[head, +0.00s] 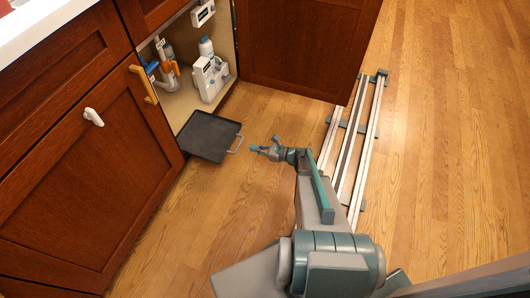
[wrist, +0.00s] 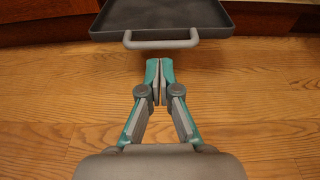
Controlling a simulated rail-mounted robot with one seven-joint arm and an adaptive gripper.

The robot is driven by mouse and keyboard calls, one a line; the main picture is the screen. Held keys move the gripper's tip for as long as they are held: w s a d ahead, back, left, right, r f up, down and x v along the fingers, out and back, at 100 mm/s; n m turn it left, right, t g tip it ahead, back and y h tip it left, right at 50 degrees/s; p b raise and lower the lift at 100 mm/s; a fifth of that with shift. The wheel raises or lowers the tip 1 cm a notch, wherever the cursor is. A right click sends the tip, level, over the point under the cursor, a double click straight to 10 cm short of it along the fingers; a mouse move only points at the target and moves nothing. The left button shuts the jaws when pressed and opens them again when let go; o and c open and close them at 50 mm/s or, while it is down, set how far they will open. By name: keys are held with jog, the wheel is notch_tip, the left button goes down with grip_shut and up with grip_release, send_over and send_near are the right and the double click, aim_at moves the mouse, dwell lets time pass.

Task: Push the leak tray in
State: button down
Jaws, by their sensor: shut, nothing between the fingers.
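The dark grey leak tray (head: 208,136) sticks out from the bottom of the open cabinet, low over the floor. Its light grey handle (head: 235,144) is on the edge facing my gripper. In the wrist view the tray (wrist: 180,14) is at the top, with the handle (wrist: 161,40) crossing in front of it. My gripper (head: 256,149) is shut and empty, to the right of the handle in the head view and apart from it. In the wrist view my gripper (wrist: 160,66) points at the handle, with a small gap showing.
The cabinet holds a white device (head: 210,78), a bottle (head: 206,47) and an orange-and-grey fitting (head: 168,68). The open cabinet door (head: 300,45) stands to the right of the opening. A wooden edge with a yellow handle (head: 143,82) is at left. The wood floor around the gripper is clear.

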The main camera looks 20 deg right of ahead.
jog(key=b+x, duration=0.1)
jog(key=x, duration=0.4)
jog(key=shift+b, duration=0.3)
jog(key=shift+w, duration=0.1)
